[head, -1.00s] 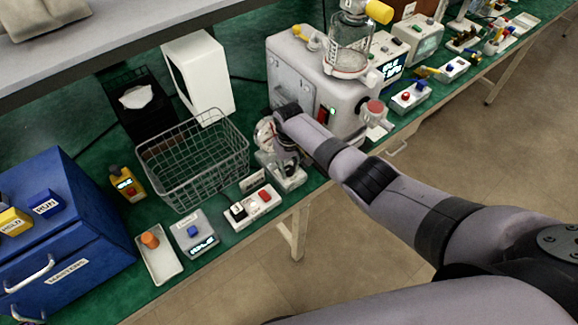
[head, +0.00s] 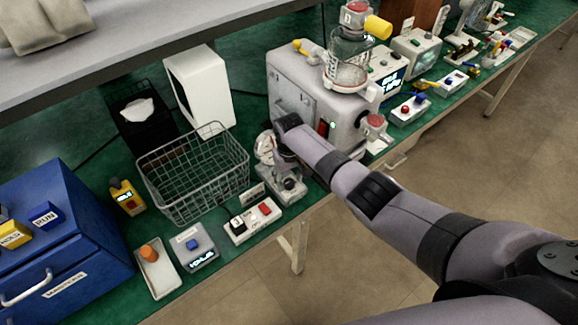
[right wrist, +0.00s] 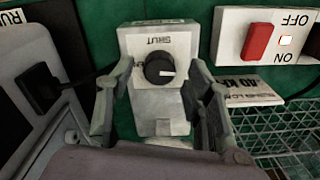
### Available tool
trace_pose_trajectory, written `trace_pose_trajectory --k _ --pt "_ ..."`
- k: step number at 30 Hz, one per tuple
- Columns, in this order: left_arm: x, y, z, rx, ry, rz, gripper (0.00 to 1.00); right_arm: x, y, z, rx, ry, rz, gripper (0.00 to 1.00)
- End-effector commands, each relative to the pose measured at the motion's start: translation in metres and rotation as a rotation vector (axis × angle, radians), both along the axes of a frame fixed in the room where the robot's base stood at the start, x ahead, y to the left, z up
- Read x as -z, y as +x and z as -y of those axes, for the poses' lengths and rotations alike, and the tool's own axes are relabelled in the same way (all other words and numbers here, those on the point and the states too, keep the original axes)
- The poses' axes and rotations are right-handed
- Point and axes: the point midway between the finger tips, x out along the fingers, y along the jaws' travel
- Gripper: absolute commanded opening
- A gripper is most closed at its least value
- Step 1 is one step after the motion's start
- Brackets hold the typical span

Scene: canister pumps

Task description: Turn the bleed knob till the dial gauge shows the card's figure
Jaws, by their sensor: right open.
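The bleed knob (right wrist: 160,69) is black and round with a white pointer mark, on a pale block printed SHUT. My right gripper (right wrist: 161,92) is open, one finger on each side of that block, in the right wrist view; I cannot tell whether they touch it. In the head view my right gripper (head: 284,160) is at the bleed stand, partly hidden by its own wrist. The dial gauge (head: 265,147) has a white face, too small to read. The card (right wrist: 250,88) shows upside down, apparently a 40 kPa figure. My left gripper is out of view.
A wire basket (head: 195,175) stands close left of the stand. A switch box with a red rocker (head: 265,209) sits in front. The pale pump (head: 312,85) with a glass jar is behind the arm. The bench's front edge is close.

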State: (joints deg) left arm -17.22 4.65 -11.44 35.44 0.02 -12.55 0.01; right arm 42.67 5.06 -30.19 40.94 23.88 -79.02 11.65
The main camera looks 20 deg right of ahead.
Motion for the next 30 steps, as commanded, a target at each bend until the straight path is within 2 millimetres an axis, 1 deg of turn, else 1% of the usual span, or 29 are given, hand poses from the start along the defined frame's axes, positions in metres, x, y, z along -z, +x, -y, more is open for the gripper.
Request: trace_pose_trajectory --k 5,9,12,15,18,21,30 --pt "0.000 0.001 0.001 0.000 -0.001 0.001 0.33 -0.031 0.002 0.000 0.000 0.001 0.006 0.48" --pt "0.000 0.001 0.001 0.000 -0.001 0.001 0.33 -0.062 0.001 0.001 -0.001 -0.001 0.005 0.48" --pt "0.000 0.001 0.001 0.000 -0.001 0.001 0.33 -0.081 0.001 0.000 0.001 0.000 0.004 0.48" --pt "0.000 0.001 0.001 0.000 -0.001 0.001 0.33 -0.096 0.001 0.000 0.001 0.000 0.004 0.48" --pt "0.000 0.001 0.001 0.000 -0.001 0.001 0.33 -0.105 0.001 0.000 0.001 0.000 0.003 0.48" --pt "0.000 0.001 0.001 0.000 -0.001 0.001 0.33 -0.109 0.000 0.000 0.001 0.000 0.000 0.48" --pt "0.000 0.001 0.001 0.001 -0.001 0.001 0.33 -0.110 0.000 0.000 0.001 0.000 0.001 0.48"
